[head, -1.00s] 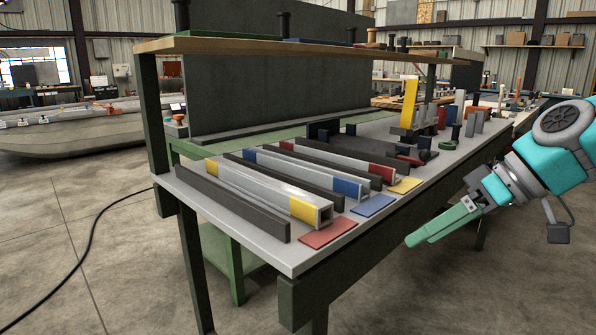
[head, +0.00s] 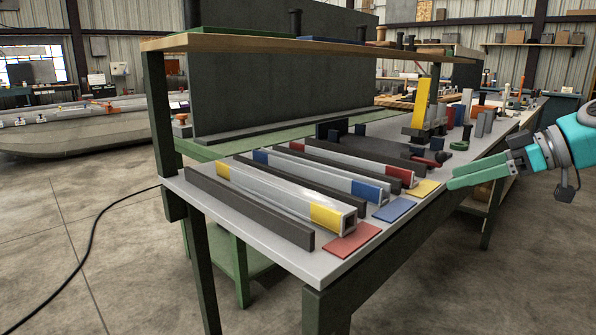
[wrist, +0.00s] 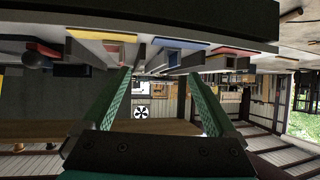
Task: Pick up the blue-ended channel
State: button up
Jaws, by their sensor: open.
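The blue-ended channel (head: 320,178) lies on the bench in the head view, between the yellow-ended channel (head: 275,194) and the red-ended channel (head: 350,162). Its near blue end (head: 370,191) points toward the front edge, behind a blue plate (head: 394,209). My gripper (head: 450,177) is at the right, off the bench's front edge, apart from the channels. In the wrist view my gripper (wrist: 162,85) shows two green fingers spread wide with nothing between them. The channels appear upside down beyond the fingers there, with their near ends toward the top.
Dark rails (head: 245,207) run between and beside the channels. Red (head: 352,240) and yellow (head: 423,188) plates lie near the front edge. A wooden shelf (head: 230,43) overhangs the bench's back. Blocks and a yellow upright (head: 421,102) stand farther along. The floor in front is free.

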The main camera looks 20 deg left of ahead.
aim_at(377, 192)
jog(key=j, duration=0.65)
jog(key=i+j, duration=0.15)
jog(key=j, duration=0.45)
